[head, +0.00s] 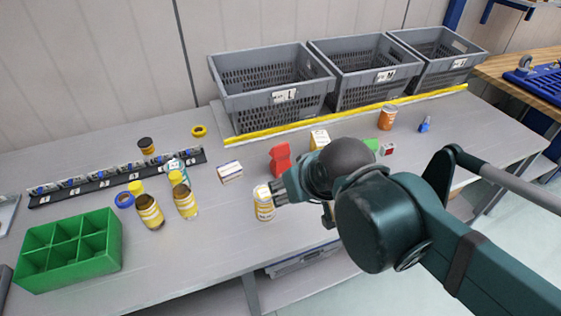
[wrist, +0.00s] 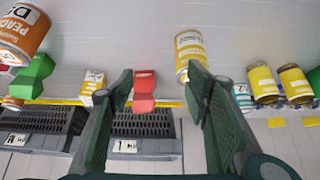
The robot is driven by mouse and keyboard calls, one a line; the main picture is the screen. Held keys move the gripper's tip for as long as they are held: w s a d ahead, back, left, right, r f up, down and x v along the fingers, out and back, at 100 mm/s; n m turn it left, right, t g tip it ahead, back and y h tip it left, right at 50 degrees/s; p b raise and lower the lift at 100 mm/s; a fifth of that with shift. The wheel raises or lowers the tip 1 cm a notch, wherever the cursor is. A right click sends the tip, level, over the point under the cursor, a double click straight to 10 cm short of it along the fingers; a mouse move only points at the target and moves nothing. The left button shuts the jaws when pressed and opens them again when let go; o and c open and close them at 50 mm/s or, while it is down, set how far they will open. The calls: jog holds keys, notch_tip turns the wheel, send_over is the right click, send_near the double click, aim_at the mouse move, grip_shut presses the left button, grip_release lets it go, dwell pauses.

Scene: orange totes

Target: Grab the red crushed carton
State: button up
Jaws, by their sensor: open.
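The red crushed carton (head: 280,158) stands on the grey table in the head view, just behind my gripper (head: 283,190). It has a pinched, dented shape. In the wrist view the red carton (wrist: 144,90) shows between the two fingers, nearer the left one, and beyond the fingertips. My gripper (wrist: 160,72) is open with nothing between its fingers. The wrist and arm hide part of the table to the right of the carton in the head view.
A white and yellow can (head: 264,204) stands close by my gripper. A small white box (head: 230,171) lies left of the carton, and a yellow-white carton (head: 319,138) stands behind it. Grey crates (head: 272,112) line the back. A green divided box (head: 68,250) is front left.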

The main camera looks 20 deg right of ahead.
jog(key=shift+w+r, duration=0.1)
jog(key=m+g+h+p, duration=0.3)
jog(key=m+g+p, duration=0.2)
jog(key=m+p, duration=0.8)
send_over(271, 152)
jog(key=s+p, duration=0.1)
jog(key=s, duration=0.2)
jog(key=p, duration=0.1)
jog(key=w+m+p, duration=0.1)
jog(key=f+m+h+p, duration=0.1)
jog(key=shift+w+a+g, duration=0.25)
jog(key=shift+w+g, duration=0.15)
jog(key=shift+w+f+m+g+p, duration=0.3)
jog(key=shift+w+f+m+p, duration=0.2)
jog(key=shift+f+m+p, duration=0.3)
jog(key=shift+x, duration=1.3)
